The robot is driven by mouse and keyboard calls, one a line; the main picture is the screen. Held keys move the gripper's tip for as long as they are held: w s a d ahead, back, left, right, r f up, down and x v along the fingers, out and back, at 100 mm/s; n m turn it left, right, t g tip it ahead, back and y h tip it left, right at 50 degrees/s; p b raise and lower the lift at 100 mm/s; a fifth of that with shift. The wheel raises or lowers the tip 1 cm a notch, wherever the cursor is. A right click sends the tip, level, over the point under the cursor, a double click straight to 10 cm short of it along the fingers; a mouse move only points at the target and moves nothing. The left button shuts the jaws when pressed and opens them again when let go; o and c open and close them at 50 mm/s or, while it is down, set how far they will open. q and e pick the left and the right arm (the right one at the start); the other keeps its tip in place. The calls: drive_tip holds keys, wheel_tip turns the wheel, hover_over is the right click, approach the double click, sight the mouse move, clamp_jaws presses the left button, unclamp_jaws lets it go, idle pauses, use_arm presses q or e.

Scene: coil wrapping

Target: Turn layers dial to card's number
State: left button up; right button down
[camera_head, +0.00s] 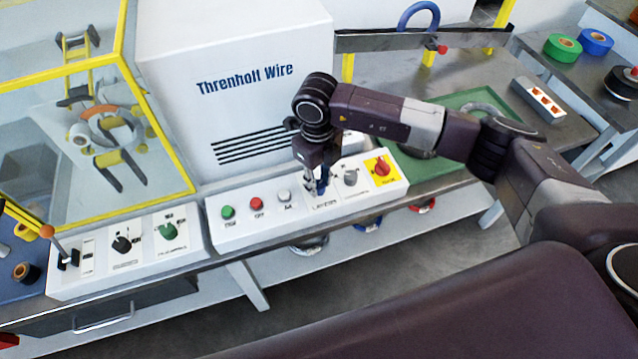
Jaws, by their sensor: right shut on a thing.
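My right gripper (318,186) reaches down onto the right-hand white control panel (240,232). It is shut on the layers dial, a dark blue knob (321,188) that is mostly hidden by the fingers. A small printed label lies just in front of the knob, too small to read surely. The dial's pointer and scale cannot be made out. I cannot pick out a card with a readable number. My left gripper is not in view.
Left of the dial are green (228,212), red (256,203) and white buttons (284,195). Right of it are a grey knob (350,177) and a red switch on yellow (382,167). A yellow-framed guard (160,130) stands at left.

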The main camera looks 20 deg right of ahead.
drive_tip(key=shift+m, duration=0.6)
drive_tip(key=c, duration=1.6)
unclamp_jaws()
wheel_tip(320, 180, up, 12)
drive_tip(key=shift+a+r, duration=0.1)
drive_tip(key=shift+a, duration=0.05)
